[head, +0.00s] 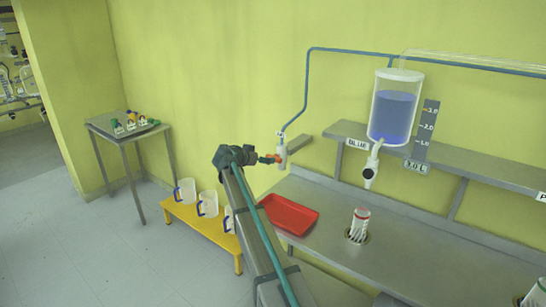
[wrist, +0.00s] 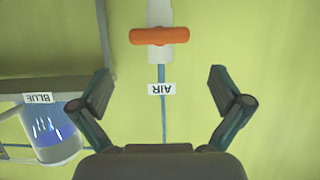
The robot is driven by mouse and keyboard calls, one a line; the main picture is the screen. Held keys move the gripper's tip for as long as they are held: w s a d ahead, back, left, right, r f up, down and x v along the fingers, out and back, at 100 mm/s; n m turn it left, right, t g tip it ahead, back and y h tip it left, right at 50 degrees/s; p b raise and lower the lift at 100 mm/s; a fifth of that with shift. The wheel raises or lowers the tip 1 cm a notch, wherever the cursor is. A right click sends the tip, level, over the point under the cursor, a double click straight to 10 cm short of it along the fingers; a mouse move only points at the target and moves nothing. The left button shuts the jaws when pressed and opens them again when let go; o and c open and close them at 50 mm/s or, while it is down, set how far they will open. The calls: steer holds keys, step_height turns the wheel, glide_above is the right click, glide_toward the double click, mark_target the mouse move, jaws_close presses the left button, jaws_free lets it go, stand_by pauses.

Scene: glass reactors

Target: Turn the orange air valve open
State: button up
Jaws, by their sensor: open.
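The orange air valve handle (head: 269,158) sits on a white valve body (head: 282,155) at the wall, below a blue air line. In the wrist view, which is upside down, the orange handle (wrist: 159,36) lies crosswise to its white body and the blue tube. An AIR label (wrist: 161,89) hangs on the tube. My gripper (wrist: 160,78) is open and empty, its two fingers spread wide to either side of the tube. The handle appears beyond the fingertips, apart from them. In the head view my gripper (head: 254,157) is just left of the handle; its fingers are small there.
A blue-filled vessel (head: 394,110) hangs at the shelf (head: 440,163) on the right. A red tray (head: 289,214) and a canister (head: 359,224) are on the bench below. Jugs (head: 207,203) stand on a yellow stand at left. The wall around the valve is mostly bare.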

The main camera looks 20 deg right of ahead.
mark_target(274, 156)
steer(key=p+x, duration=0.2)
steer(key=x, duration=0.6)
steer(key=shift+w+d+f+p, duration=0.15)
steer(key=shift+d+p, duration=0.1)
steer(key=shift+p, duration=0.1)
steer(key=c, duration=0.9)
